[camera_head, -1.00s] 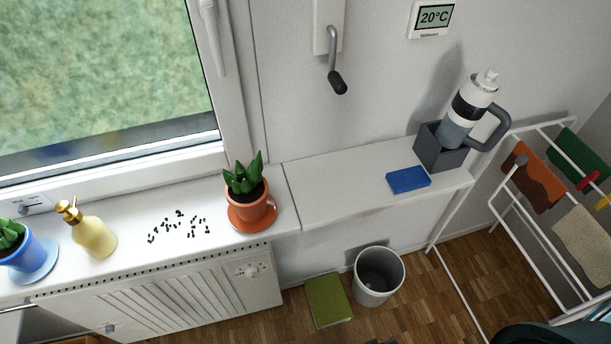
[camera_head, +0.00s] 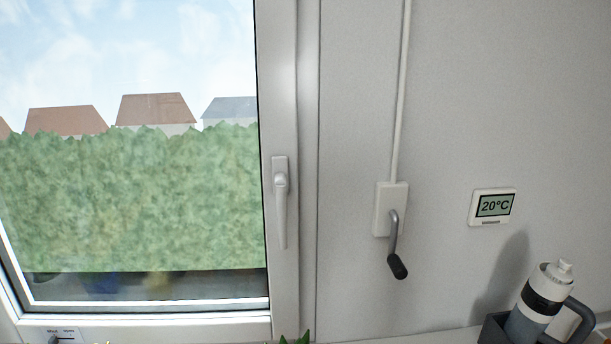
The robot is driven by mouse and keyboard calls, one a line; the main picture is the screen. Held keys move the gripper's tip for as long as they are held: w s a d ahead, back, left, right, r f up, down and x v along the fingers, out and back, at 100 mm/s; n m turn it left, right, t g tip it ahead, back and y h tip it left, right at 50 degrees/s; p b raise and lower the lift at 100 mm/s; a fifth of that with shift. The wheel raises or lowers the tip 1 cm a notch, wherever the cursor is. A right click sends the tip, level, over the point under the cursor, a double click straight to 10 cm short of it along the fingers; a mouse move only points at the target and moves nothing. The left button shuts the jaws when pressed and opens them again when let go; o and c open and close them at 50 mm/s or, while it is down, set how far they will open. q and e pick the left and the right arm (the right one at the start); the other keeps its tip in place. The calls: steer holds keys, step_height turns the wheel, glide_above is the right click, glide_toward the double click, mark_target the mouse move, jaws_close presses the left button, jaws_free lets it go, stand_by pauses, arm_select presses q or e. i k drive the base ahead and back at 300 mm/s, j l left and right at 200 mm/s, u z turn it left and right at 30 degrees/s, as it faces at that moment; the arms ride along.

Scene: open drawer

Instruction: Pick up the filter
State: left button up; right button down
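I cannot make out a filter for certain in the head view now. A white and grey bottle-like pitcher (camera_head: 538,300) with a black band and a dark handle stands tilted in a dark grey holder (camera_head: 493,329) at the lower right. Its lower part is cut off by the picture's bottom edge. Neither of my grippers is in view.
A window with a handle (camera_head: 281,205) fills the left. A crank (camera_head: 397,262) hangs from a white wall box (camera_head: 388,209). A thermostat (camera_head: 492,207) reading 20°C is on the wall. Green plant tips (camera_head: 297,339) show at the bottom edge.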

mark_target(559, 272)
steer(key=k+j+z, duration=0.1)
steer(key=z, duration=1.25)
